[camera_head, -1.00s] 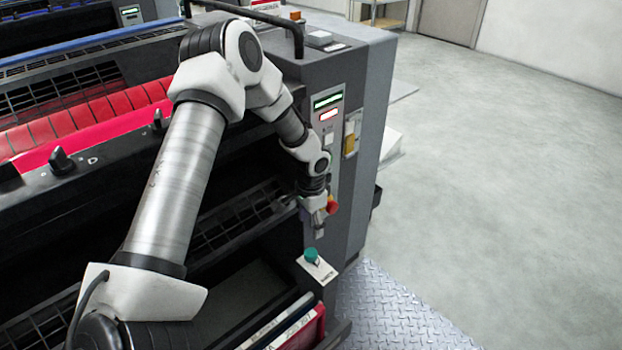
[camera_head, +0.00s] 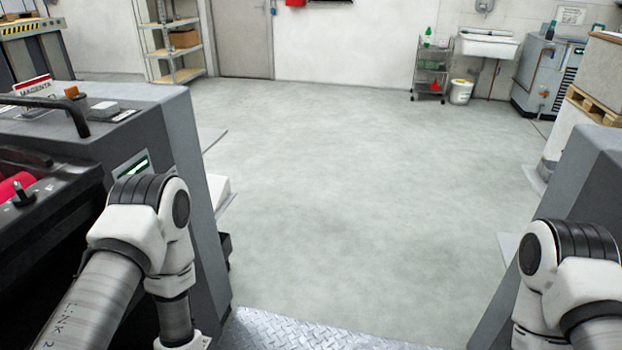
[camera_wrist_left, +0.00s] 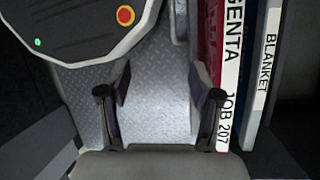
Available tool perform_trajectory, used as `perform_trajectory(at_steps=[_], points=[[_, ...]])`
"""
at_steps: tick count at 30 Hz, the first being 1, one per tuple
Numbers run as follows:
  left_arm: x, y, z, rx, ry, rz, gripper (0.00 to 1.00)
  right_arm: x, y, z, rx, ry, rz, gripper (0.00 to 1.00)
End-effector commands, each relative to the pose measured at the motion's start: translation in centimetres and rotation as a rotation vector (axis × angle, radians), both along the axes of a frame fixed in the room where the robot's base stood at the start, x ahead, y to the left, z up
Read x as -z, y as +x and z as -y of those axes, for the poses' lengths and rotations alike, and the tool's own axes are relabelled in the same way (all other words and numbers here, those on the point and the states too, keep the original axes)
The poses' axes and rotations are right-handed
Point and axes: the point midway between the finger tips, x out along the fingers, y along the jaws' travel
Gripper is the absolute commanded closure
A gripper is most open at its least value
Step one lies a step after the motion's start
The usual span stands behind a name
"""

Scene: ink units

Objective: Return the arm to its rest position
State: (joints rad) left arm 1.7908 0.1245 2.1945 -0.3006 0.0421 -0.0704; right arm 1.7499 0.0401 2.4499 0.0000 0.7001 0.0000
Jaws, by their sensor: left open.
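My left arm (camera_head: 150,235) is bent at the left of the head view, beside the dark grey press unit (camera_head: 150,120); its gripper is below the frame there. In the left wrist view my left gripper (camera_wrist_left: 159,100) is open, with its two fingers apart and nothing between them. Below it is metal tread plate (camera_wrist_left: 155,75). My right arm (camera_head: 565,270) shows bent at the right edge of the head view; its gripper is out of frame.
Another grey unit (camera_head: 590,170) stands at the right. Open grey floor (camera_head: 350,180) lies between the units. Shelves, a door, a cart and a sink line the far wall.

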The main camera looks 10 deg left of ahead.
Motion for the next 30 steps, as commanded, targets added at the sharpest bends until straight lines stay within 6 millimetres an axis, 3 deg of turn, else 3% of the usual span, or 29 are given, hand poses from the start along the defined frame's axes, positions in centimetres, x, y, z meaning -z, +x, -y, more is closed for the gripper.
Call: perform_trajectory(at_steps=[1, 4, 7, 9, 12, 21, 24, 30], points=[[0.0, -2.4, 1.0, -0.037, 0.015, 0.004, 0.36, 0.0, 0.0, 0.0, 0.0, 0.0, 0.0, 0.6], [-0.6, -4.1, 1.6, -0.132, 0.061, 0.087, 0.36, 0.0, 0.0, 0.0, 0.0, 0.0, 0.0, 0.6], [-1.3, -3.4, 1.1, -0.234, 0.112, 0.211, 0.36, 0.0, 0.0, 0.0, 0.0, 0.0, 0.0, 0.6], [-1.2, -1.0, 0.5, -0.29, 0.134, 0.34, 0.36, 0.0, 0.0, 0.0, 0.0, 0.0, 0.0, 0.6], [-6.0, -0.8, 0.5, -0.291, 0.131, 0.343, 0.36, -4.8, 0.0, 0.0, 0.0, 0.0, -0.001, 0.6], [-15.1, -0.8, 0.6, -0.29, 0.128, 0.342, 0.36, -14.0, 0.0, 0.0, 0.0, 0.0, 0.0, 0.6], [-16.4, -0.8, 0.6, -0.289, 0.128, 0.342, 0.36, -15.3, 0.0, 0.0, 0.0, 0.0, 0.0, 0.6], [-16.0, -0.7, 0.6, -0.289, 0.128, 0.342, 0.36, -14.8, 0.0, 0.0, 0.0, 0.0, -0.001, 0.6]])
